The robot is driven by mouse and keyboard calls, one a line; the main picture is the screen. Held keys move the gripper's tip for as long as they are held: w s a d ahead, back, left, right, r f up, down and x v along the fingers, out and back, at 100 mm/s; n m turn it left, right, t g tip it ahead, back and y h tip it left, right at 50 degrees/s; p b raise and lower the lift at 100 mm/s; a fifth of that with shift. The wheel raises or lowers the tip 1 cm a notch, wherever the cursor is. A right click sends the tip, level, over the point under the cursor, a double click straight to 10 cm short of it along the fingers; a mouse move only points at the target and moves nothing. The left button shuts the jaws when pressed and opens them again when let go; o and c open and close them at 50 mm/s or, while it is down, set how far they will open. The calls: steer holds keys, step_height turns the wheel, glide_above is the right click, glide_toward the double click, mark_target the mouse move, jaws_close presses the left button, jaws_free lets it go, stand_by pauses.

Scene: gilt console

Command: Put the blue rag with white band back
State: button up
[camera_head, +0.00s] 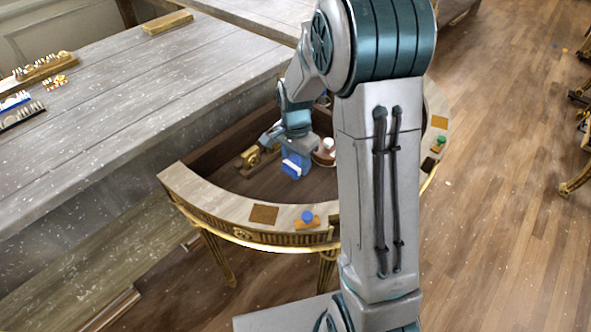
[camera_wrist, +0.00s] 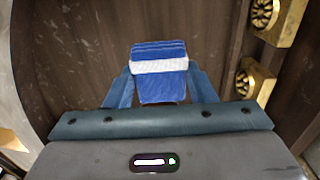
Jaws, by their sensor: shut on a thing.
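The blue rag with a white band (camera_wrist: 160,84) is between the two fingers of my gripper (camera_wrist: 160,92) in the wrist view, with its white band running across. The fingers are shut on it from both sides. In the head view the rag (camera_head: 294,165) shows below my gripper (camera_head: 290,150), over the dark recessed inside of the gilt console (camera_head: 185,182). I cannot tell whether the rag touches the floor of that recess.
A brass fitting (camera_head: 250,157) is left of the rag; brass pieces also show in the wrist view (camera_wrist: 254,77). A reddish pot with a white top (camera_head: 325,152) stands close right. The rim holds a brown square (camera_head: 264,214) and a blue-knobbed block (camera_head: 307,219).

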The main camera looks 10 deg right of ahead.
mark_target(295, 171)
steer(key=shift+f, duration=2.05)
steer(key=shift+f, duration=0.1)
steer(key=o, duration=1.1)
steer(key=shift+f, duration=0.1)
step_height(295, 171, up, 12)
steer(key=shift+r+p, duration=0.1)
steer(key=shift+p, duration=0.25)
steer(key=s+r+n, duration=0.2)
steer(key=s+n, duration=0.1)
steer(key=s, duration=0.3)
steer(key=s+r+n+t, duration=0.1)
steer(key=s+r+n, duration=0.1)
steer(key=s+n, duration=0.2)
steer(key=s+r+n+t, duration=0.1)
steer(key=s+r+n, duration=0.2)
steer(key=s, duration=0.7)
steer(key=shift+s+n, duration=0.25)
steer(key=shift+n, duration=0.35)
